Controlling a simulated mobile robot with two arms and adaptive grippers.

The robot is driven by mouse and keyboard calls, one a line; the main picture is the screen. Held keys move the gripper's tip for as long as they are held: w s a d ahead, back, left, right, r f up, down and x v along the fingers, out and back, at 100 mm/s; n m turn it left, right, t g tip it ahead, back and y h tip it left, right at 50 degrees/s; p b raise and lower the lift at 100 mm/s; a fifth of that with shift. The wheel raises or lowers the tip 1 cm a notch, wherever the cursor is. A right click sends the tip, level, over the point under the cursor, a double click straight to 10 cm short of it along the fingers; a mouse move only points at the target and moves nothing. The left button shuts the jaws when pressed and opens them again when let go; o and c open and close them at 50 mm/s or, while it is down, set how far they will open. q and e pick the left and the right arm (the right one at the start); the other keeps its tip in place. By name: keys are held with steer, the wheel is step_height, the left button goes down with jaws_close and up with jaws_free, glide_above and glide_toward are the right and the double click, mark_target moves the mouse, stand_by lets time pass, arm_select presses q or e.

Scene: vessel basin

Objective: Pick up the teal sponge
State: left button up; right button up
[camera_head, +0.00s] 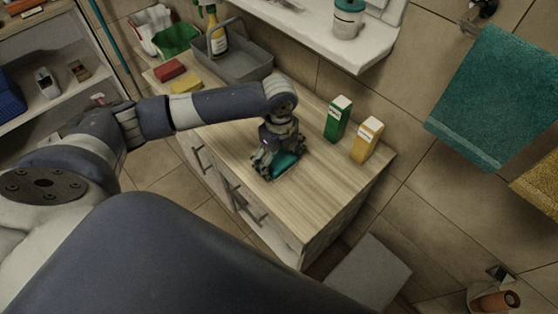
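The teal sponge (286,167) lies on the light wooden top of the cabinet, near its front edge. My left gripper (275,164) points down right over it, with its fingers at the sponge's sides. The gripper covers part of the sponge. I cannot tell whether the fingers touch it or have closed on it. My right gripper is not in view.
A green carton (337,119) and a yellow carton (367,140) stand to the right on the wooden top (325,187). Red (169,70) and yellow (186,84) sponges lie at the left, beside a grey caddy (246,67) with a bottle (217,40). A white basin (375,40) is behind.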

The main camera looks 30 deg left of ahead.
mark_target(279, 158)
arm_select(q)
steer(key=c, duration=0.4)
steer(key=shift+r, duration=0.45)
step_height(279, 158, up, 2)
steer(key=shift+w+r+b, duration=0.1)
steer(key=shift+r+b, duration=0.05)
steer(key=shift+b, duration=0.45)
steer(key=shift+s+d+r+b, duration=0.1)
steer(key=shift+s+r+b, duration=0.25)
steer(key=shift+s, duration=2.35)
steer(key=shift+s+d+r+b, duration=0.1)
steer(key=shift+s+r+b, duration=0.3)
steer(key=shift+s, duration=2.25)
steer(key=shift+s+d+r+b, duration=0.15)
steer(key=shift+s+b, duration=0.35)
steer(key=shift+s, duration=2.2)
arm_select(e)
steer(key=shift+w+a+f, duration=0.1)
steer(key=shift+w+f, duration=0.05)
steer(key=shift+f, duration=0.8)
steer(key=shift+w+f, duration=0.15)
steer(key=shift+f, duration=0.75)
arm_select(q)
steer(key=shift+r, duration=0.1)
